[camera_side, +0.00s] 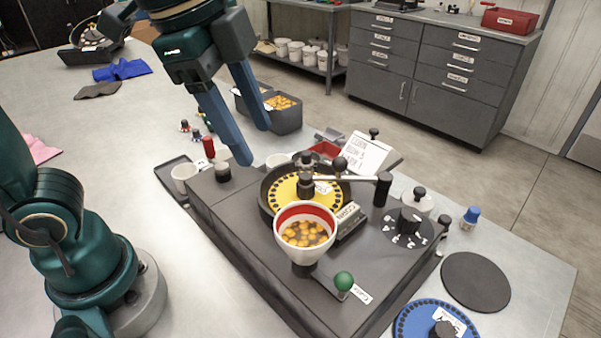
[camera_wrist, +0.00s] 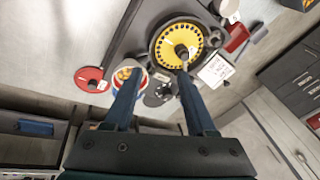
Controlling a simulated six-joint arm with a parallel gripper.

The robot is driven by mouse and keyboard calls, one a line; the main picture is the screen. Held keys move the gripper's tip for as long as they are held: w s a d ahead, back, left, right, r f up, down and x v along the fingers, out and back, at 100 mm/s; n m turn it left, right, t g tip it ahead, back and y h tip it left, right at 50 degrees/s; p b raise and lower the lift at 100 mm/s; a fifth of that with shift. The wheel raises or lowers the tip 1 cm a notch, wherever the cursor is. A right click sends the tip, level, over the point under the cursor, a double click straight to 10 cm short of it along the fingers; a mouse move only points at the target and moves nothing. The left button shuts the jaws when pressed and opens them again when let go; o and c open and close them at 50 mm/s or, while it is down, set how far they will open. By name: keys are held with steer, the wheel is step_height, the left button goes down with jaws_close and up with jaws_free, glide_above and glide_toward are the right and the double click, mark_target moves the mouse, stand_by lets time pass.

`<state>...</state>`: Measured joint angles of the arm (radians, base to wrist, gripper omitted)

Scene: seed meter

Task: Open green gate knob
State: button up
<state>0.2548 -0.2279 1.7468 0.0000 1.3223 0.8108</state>
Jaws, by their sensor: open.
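The green gate knob (camera_side: 344,281) is a round ball at the front of the dark seed meter box (camera_side: 245,245), in front of the white cup. A small white label lies beside it. The cup (camera_side: 305,230) has a red inside and holds orange seeds; it also shows in the wrist view (camera_wrist: 127,70), partly behind a finger. My gripper (camera_side: 254,143) is open and empty, with blue fingers pointing down, above the back left of the box and well apart from the knob. In the wrist view my fingers (camera_wrist: 158,82) are spread; I cannot make out the green knob there.
A yellow seed disc (camera_side: 292,190) sits in a round dark housing behind the cup, with a lever (camera_side: 350,180) beside it. A black dial (camera_side: 408,226) is at right. A blue disc (camera_side: 415,318) and dark round pad (camera_side: 475,282) lie right of the box.

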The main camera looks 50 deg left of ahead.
steer(key=w+d+f+m+g, duration=0.1)
steer(key=w+d+m+g, duration=0.15)
steer(key=d+m, duration=0.4)
steer(key=m, duration=0.2)
glide_above(344, 277)
steer(key=shift+g+y, duration=0.35)
steer(key=shift+y, duration=0.05)
step_height(344, 277, down, 6)
steer(key=shift+w+r, duration=0.1)
steer(key=shift+r, duration=0.1)
steer(key=shift+f, duration=2.55)
jaws_close()
steer(key=shift+r, duration=0.1)
